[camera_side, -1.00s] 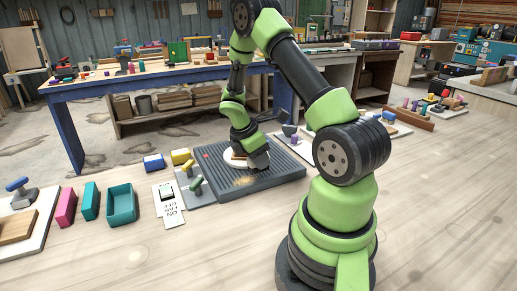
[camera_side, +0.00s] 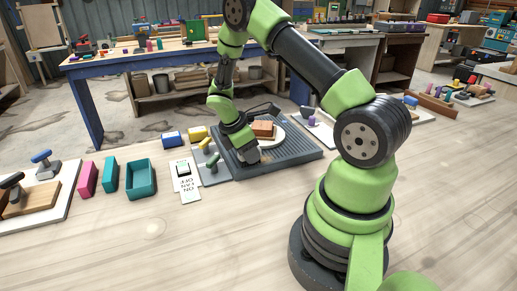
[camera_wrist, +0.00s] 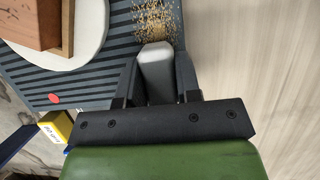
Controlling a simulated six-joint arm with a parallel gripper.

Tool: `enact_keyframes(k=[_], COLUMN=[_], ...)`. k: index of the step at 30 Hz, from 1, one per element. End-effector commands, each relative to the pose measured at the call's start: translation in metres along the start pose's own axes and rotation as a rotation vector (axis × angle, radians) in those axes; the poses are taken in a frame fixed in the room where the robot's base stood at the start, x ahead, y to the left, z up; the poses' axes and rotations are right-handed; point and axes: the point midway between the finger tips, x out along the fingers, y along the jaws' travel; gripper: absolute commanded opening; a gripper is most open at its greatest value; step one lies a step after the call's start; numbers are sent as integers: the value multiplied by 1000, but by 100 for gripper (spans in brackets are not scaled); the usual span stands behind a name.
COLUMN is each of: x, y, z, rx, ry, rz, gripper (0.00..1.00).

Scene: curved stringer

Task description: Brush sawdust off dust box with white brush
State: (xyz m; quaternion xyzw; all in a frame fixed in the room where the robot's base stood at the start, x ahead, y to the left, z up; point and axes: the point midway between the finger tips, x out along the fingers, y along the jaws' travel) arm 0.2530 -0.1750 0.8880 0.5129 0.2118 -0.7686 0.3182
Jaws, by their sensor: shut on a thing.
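The dust box (camera_side: 296,154) is a dark grey slab with a ribbed top, lying on the bench. My gripper (camera_wrist: 157,85) is shut on the white brush (camera_wrist: 157,72), a pale, rounded block between the fingers. In the side view the brush (camera_side: 250,157) is low over the near left part of the box; contact cannot be told. Tan sawdust (camera_wrist: 156,18) lies scattered on the ribs right at the brush's far end in the wrist view. In the side view the sawdust is mostly hidden by my gripper.
A white disc (camera_side: 276,138) carrying a brown wooden block (camera_side: 263,129) sits on the box, beside my gripper. A fan switch plate (camera_side: 186,182), a grey clamp panel (camera_side: 211,166), and blue and yellow blocks (camera_side: 198,132) stand left. The front bench is clear.

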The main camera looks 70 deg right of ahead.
Motion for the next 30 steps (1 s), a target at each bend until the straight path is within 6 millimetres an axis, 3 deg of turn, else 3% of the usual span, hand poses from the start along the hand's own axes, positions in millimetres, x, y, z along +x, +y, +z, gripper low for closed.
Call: enact_keyframes(k=[2, 27, 30], x=[-1, 29, 25], y=[0, -1, 0], z=[-4, 69, 58], rx=[-2, 2, -4], ry=[1, 0, 0], rz=[0, -3, 2], gripper=[6, 6, 6])
